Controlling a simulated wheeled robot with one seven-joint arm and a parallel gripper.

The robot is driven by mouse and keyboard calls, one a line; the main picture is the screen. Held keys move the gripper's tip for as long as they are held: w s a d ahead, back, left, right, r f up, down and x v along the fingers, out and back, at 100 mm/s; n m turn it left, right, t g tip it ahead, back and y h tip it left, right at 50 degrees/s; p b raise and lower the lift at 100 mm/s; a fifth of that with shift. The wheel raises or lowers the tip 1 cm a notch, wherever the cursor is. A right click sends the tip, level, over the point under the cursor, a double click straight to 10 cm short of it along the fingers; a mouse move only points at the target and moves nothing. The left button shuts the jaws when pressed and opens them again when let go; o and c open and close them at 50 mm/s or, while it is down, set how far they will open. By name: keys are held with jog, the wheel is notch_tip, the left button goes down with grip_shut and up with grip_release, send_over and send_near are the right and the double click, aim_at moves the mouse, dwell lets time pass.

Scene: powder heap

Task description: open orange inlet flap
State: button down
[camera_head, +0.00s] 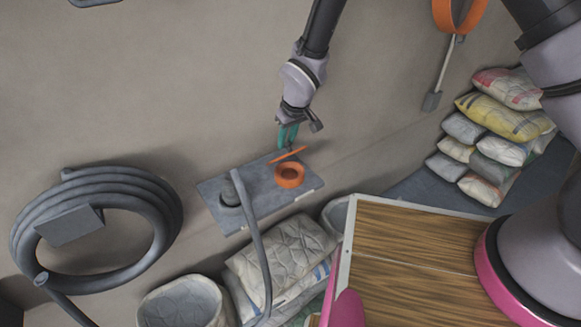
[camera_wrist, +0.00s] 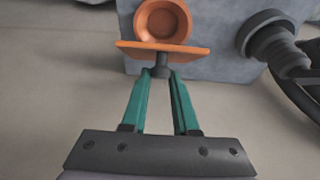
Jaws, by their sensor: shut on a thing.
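The orange inlet flap (camera_wrist: 164,49) stands out from the grey plate, seen nearly edge-on in the wrist view; it also shows in the head view (camera_head: 287,154). The round orange inlet (camera_wrist: 162,21) is uncovered beside it, its hollow inside visible; in the head view the inlet ring (camera_head: 290,175) sits on the plate. My gripper (camera_wrist: 161,76), with green fingers, is shut on the dark knob (camera_wrist: 161,66) on the flap's outer side. In the head view my gripper (camera_head: 288,135) is at the flap's upper side. The fingertips partly hide the knob.
The grey wall plate (camera_head: 260,184) also carries a dark hose connector (camera_head: 229,192) with a hose running down. A coiled hose (camera_head: 95,220) hangs at left. Stacked sacks (camera_head: 495,135) are at right, more sacks (camera_head: 280,250) below. A wooden-topped surface (camera_head: 415,250) is in front.

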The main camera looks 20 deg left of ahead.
jog(key=shift+w+a+r, duration=0.15)
jog(key=shift+w+a, duration=0.1)
jog(key=shift+w+a+r, duration=0.3)
jog(key=shift+w+a, duration=0.35)
jog(key=shift+a, duration=0.15)
dwell(0.4)
jog(key=shift+w+a, duration=0.65)
jog(key=shift+a, duration=0.1)
jog(key=shift+w+a+f, duration=0.2)
jog(key=shift+w+a, duration=0.45)
jog(key=shift+a, duration=0.1)
